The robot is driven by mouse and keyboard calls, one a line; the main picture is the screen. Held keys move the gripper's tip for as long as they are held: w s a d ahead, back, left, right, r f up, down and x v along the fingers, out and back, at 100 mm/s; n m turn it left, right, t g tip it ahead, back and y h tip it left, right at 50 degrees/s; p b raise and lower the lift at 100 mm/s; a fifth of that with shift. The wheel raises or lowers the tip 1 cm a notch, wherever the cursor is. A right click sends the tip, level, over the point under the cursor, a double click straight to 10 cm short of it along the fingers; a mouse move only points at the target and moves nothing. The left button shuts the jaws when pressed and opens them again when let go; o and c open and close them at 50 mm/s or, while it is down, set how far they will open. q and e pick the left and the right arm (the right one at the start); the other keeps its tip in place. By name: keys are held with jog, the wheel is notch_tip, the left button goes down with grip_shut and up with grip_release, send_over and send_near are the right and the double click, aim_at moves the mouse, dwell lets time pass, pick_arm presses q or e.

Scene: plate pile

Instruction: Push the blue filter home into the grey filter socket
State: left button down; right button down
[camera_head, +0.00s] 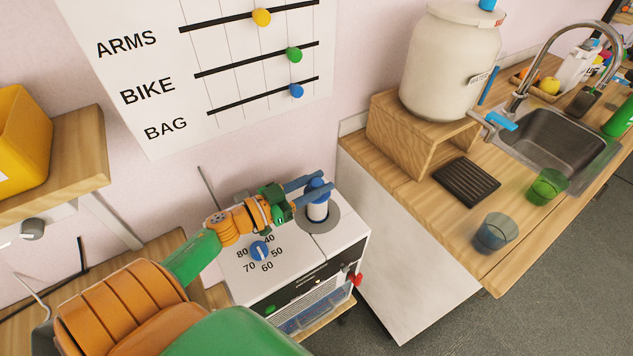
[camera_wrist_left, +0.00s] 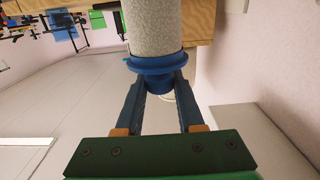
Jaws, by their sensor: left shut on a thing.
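The blue filter (camera_head: 317,209) has a pale speckled cylinder body and a blue cap. My left gripper (camera_head: 316,185) is shut on the blue cap, coming in from the left. The pale body stands roughly upright below the fingers, over the grey filter socket (camera_head: 332,224) on top of the white machine. I cannot tell whether its lower end is inside the socket. In the left wrist view the filter (camera_wrist_left: 153,25) extends away from the fingers (camera_wrist_left: 157,84), with much of its body exposed. The socket is hidden there. My right gripper is not in view.
The white machine (camera_head: 300,262) has a blue dial (camera_head: 260,251) beside my left arm and a red tap (camera_head: 355,279) at its front. A wooden counter (camera_head: 420,200) on the right holds a large jar (camera_head: 447,65), two cups and a sink. A wall chart (camera_head: 200,70) hangs behind.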

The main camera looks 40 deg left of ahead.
pick_arm(q)
jog(key=shift+f+b, duration=0.65)
jog(key=shift+f, duration=0.25)
jog(key=shift+c, duration=2.2)
grip_release()
notch_tip(320, 180, up, 3)
jog(key=shift+r+p, duration=0.1)
jog(key=shift+p, duration=0.55)
jog(key=s+d+r+p, duration=0.2)
jog(key=s+d+r, duration=0.5)
jog(key=s+r, duration=0.3)
jog(key=shift+s+d+p, duration=0.2)
jog(key=shift+s+p, duration=0.1)
jog(key=shift+s, duration=0.7)
